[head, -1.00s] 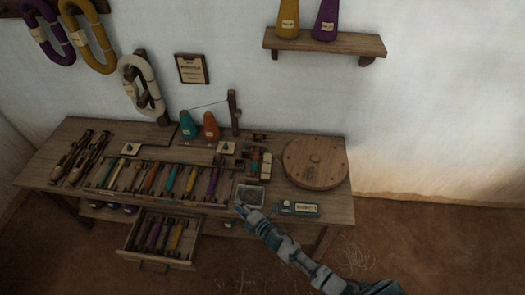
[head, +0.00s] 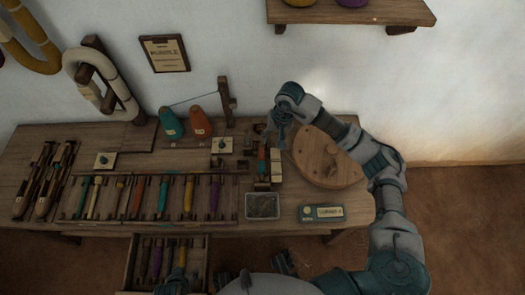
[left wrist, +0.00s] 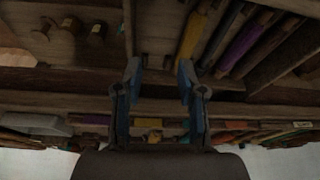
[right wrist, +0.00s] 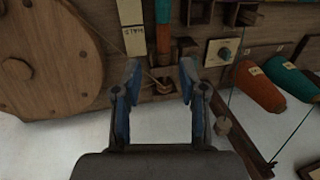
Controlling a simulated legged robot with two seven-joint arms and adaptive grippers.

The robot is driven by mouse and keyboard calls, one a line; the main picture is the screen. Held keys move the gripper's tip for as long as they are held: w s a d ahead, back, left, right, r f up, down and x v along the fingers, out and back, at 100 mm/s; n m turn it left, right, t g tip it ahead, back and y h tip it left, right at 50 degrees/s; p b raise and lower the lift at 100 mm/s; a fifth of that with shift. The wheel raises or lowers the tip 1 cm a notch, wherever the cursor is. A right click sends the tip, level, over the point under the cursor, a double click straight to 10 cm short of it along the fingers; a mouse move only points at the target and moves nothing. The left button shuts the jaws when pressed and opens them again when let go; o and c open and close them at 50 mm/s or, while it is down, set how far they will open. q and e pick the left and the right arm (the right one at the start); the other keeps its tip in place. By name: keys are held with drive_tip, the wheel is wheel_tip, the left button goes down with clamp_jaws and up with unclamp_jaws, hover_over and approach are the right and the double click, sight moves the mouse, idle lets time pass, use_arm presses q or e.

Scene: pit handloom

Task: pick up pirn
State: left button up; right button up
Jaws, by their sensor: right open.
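Several coloured pirns lie in a row in the tray (head: 120,219) on the table. More pirns, including a purple one (head: 155,262), lie in the open drawer (head: 130,265) below. My left gripper (head: 175,284) is at the drawer; in the left wrist view it is open and empty (left wrist: 158,72), with a yellow pirn (left wrist: 192,35) and a purple pirn (left wrist: 250,35) beyond its fingers. My right gripper (head: 279,138) is over the back right of the table. The right wrist view shows it open and empty (right wrist: 160,72), near a teal and orange piece (right wrist: 163,35).
A round wooden lid (head: 325,160) lies at the table's right, close to my right arm. A grey bin (head: 263,205) and a labelled teal box (head: 322,213) are near the front edge. Teal (head: 171,125) and orange (head: 200,122) cones stand at the back.

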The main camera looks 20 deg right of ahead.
drive_tip(key=b, duration=0.1)
hover_over(263, 159)
drive_tip(key=f, duration=0.9)
drive_tip(key=shift+s, duration=0.2)
drive_tip(key=shift+f, duration=0.55)
wheel_tip(263, 159, down, 4)
drive_tip(key=shift+w+d+f+b, duration=0.1)
drive_tip(key=shift+d+b, duration=0.05)
drive_tip(key=shift+b, duration=0.3)
drive_tip(key=shift+f, duration=0.3)
drive_tip(key=shift+w+a+f, duration=0.1)
drive_tip(key=shift+a, duration=0.1)
use_arm(q)
drive_tip(key=w+d+r+t+h, duration=0.1)
drive_tip(key=w+t, duration=0.3)
drive_tip(key=w, duration=0.3)
drive_tip(key=shift+w+d+r, duration=0.15)
drive_tip(key=shift+w+d, duration=0.1)
drive_tip(key=shift+d, duration=0.1)
use_arm(e)
drive_tip(key=shift+a, duration=0.2)
drive_tip(key=c, duration=0.7)
clamp_jaws()
use_arm(q)
drive_tip(key=shift+w+d, duration=0.1)
drive_tip(key=shift+d, duration=0.1)
use_arm(e)
drive_tip(key=shift+d, duration=0.15)
